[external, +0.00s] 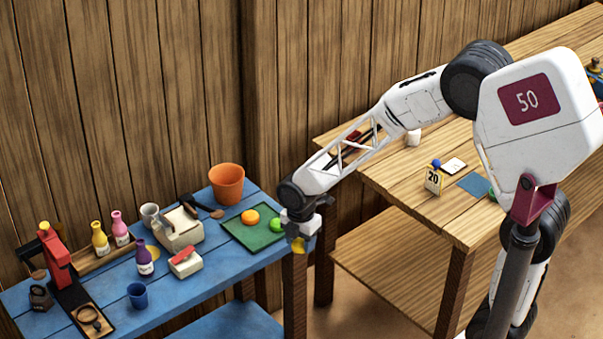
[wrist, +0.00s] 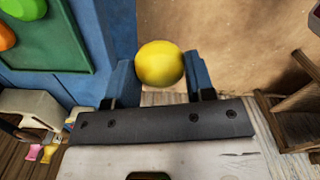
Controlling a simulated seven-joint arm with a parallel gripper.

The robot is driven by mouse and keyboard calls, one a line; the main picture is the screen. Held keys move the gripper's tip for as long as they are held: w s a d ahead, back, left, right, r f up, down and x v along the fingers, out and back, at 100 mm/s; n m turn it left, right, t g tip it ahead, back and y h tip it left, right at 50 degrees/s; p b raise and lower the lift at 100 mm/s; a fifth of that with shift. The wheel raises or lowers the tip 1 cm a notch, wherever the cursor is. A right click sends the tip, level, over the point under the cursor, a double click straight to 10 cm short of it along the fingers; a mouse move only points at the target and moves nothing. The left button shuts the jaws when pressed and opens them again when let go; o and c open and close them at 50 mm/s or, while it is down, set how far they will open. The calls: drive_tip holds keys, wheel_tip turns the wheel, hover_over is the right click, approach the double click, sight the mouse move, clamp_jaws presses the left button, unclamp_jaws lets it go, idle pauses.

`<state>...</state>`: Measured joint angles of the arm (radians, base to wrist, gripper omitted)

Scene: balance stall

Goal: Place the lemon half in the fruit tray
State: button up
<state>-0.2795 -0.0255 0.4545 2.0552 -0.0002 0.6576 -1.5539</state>
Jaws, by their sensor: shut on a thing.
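The yellow lemon half (wrist: 159,63) is between the two blue fingers of my gripper (wrist: 160,78) in the wrist view. In the external view my gripper (external: 298,236) points down with the lemon half (external: 298,246) at its tip, by the right end of the blue table. The wrist view shows brown floor behind the lemon. The fruit tray is a flat green tray (external: 240,238) just left of my gripper, holding an orange fruit (external: 250,217) and a green fruit (external: 277,225). Part of the tray (wrist: 75,58) shows at upper left in the wrist view, apart from the lemon.
A terracotta pot (external: 227,184) stands behind the tray. Bottles, a blue cup (external: 138,295), a cream block-shaped item (external: 182,230) and a red-and-black press (external: 58,260) stand farther left. A wooden table (external: 490,205) is at right. The tray's front left part is bare.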

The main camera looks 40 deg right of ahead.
hover_over(255, 240)
drive_tip(key=shift+d+f, duration=0.1)
drive_tip(key=shift+f, duration=0.6)
idle(0.3)
drive_tip(key=shift+f, duration=1.75)
drive_tip(key=shift+f, duration=0.1)
drive_tip(key=o, duration=0.9)
wheel_tip(255, 240, up, 12)
